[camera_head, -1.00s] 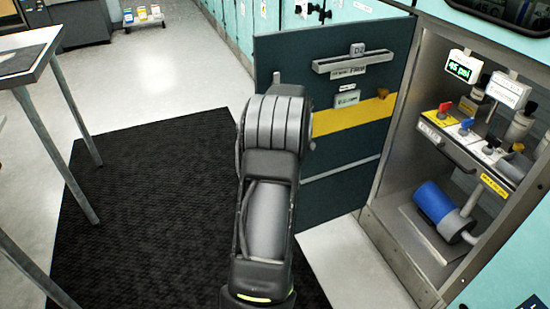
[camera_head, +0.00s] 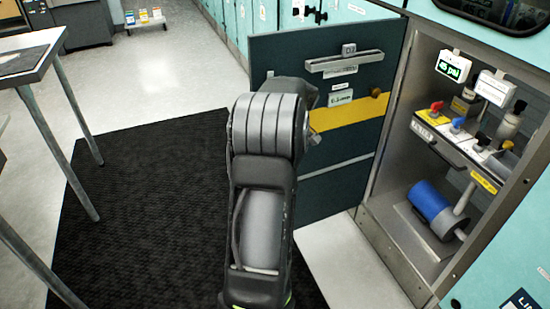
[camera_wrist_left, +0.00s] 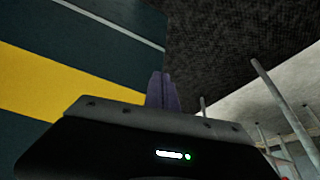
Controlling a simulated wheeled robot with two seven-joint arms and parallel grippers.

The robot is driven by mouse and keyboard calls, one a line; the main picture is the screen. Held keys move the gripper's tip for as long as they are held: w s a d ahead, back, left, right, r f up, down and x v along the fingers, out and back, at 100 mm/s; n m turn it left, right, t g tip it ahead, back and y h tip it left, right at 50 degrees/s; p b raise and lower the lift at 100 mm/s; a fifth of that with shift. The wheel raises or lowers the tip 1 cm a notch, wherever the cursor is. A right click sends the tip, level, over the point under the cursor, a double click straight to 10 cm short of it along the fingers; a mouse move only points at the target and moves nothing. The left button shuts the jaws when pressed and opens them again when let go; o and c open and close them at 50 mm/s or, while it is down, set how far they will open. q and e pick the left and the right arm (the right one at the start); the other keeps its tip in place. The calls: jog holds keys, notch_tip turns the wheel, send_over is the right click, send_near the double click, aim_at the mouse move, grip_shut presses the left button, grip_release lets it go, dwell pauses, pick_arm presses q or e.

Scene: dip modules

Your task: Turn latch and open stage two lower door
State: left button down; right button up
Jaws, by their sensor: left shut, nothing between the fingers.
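The lower door (camera_head: 335,195), dark teal inside with a yellow stripe, stands swung wide open from the cabinet (camera_head: 410,255). A small brown knob (camera_head: 376,93) sits on its inner face by the stripe; I cannot tell whether it is part of the latch. My left arm rises in front of the door and hides its gripper in the head view. In the left wrist view the left gripper (camera_wrist_left: 163,91) is shut and empty, its fingertips by the edge of the door (camera_wrist_left: 50,85). I cannot tell whether they touch it. My right gripper is out of view.
The open compartment holds a blue cylinder (camera_head: 433,203), a drawer-like panel with coloured valves (camera_head: 455,130) and a green pressure display (camera_head: 452,67). A black mat (camera_head: 140,200) covers the floor. A table (camera_head: 30,55) stands at the left.

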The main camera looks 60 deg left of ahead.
pick_arm(q)
jog(key=v, duration=0.4)
jog(key=shift+s+d+r, duration=0.1)
jog(key=shift+s+r, duration=0.1)
jog(key=shift+s, duration=0.05)
dwell(0.4)
